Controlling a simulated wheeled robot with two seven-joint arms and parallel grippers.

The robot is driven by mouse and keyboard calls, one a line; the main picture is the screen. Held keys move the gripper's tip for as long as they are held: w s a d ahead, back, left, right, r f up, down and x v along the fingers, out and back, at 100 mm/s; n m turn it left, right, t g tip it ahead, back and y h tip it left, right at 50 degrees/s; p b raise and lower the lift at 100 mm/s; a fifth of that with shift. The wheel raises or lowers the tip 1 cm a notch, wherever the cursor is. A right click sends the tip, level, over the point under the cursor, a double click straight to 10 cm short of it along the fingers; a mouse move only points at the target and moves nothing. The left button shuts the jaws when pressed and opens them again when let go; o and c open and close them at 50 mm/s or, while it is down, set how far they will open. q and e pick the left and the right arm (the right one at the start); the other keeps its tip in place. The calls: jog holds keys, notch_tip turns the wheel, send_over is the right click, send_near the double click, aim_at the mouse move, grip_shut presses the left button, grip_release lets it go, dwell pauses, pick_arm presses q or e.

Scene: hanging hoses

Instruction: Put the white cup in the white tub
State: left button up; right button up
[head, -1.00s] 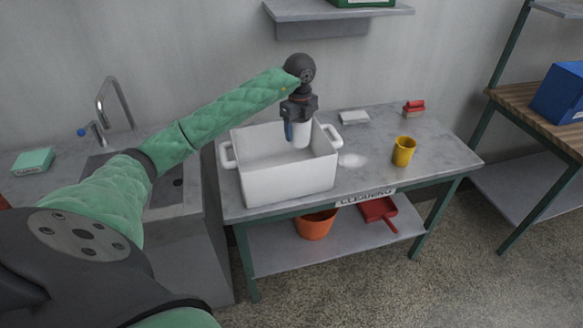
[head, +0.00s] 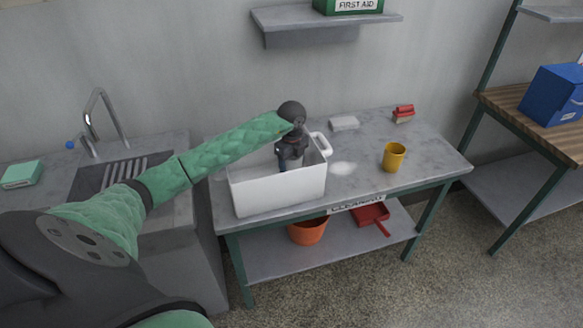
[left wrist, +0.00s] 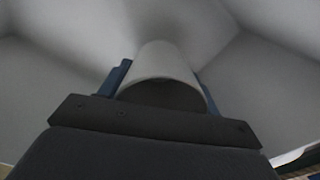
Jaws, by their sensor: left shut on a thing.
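The white tub (head: 278,194) stands on the grey table, with a handle at each end. My left gripper (head: 284,162) reaches down inside the tub from above; the tub's front wall hides what is below its fingers. In the left wrist view the white cup (left wrist: 165,68) sits between the blue fingers of my left gripper (left wrist: 162,85), which is shut on it. Pale tub walls surround the cup there. I cannot tell whether the cup touches the tub's floor. My right gripper is not in view.
On the grey table (head: 432,160) right of the tub are a yellow cup (head: 394,157), a white block (head: 344,123) and a red-topped brush (head: 403,114). A sink with a tap (head: 97,115) is at left. A shelf (head: 325,22) hangs above. An orange bucket (head: 308,231) sits below.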

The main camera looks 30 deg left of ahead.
aim_at(292, 169)
pick_arm(q)
jog(key=shift+f+p, duration=0.35)
jog(key=shift+f, duration=1.05)
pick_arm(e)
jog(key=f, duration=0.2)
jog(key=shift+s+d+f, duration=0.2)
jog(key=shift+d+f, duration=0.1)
pick_arm(q)
jog(key=shift+f, duration=0.1)
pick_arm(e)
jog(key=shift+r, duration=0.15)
pick_arm(q)
jog(key=o, duration=0.9)
jog(key=shift+o, duration=0.2)
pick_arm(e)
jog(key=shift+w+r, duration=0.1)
